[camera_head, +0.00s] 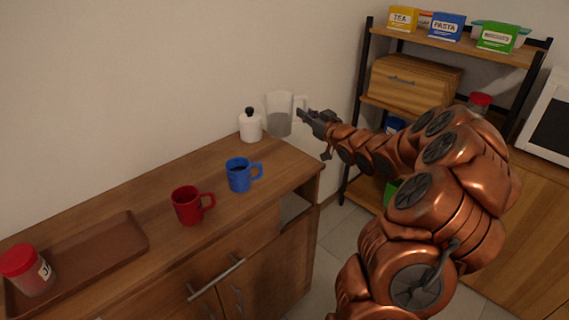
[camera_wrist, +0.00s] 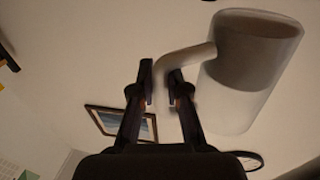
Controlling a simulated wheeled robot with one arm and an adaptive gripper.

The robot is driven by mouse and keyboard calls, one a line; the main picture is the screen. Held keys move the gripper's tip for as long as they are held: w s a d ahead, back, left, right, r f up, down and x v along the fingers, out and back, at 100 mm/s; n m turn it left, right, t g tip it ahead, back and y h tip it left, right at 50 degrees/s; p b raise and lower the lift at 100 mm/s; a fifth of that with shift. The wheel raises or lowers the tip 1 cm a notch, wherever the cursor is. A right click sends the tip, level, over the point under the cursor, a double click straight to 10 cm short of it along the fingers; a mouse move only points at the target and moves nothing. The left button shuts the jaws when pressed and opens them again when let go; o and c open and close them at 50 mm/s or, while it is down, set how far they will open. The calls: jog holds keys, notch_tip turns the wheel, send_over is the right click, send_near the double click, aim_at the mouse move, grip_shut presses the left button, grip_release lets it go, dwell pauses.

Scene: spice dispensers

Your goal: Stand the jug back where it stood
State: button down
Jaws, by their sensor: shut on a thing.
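The jug (camera_head: 279,117) is clear and pale, with greyish contents in its lower part. In the head view it looks upright at the far right end of the wooden counter (camera_head: 165,172); I cannot tell whether its base touches the top. My gripper (camera_head: 303,115) is at its right side, shut on the handle. In the wrist view the jug (camera_wrist: 245,75) is at upper right, with its curved handle (camera_wrist: 195,54) running between the fingers of my gripper (camera_wrist: 163,85).
A white lidded pot (camera_head: 250,127) stands close left of the jug. A blue mug (camera_head: 239,176) and red mug (camera_head: 187,206) stand nearer. A brown tray (camera_head: 125,235) with a red-lidded jar (camera_head: 27,270) is at left. A shelf (camera_head: 455,45) with boxes stands behind my arm.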

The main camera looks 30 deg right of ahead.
jog(key=shift+d+f+p, duration=0.1)
jog(key=shift+f+p, duration=0.45)
jog(key=shift+f, duration=4.35)
jog(key=shift+f, duration=0.15)
jog(key=c, duration=1.2)
grip_release()
jog(key=shift+s+d+b, duration=0.2)
jog(key=shift+s+b, duration=0.8)
jog(key=shift+s, duration=5.05)
jog(key=shift+s, duration=0.1)
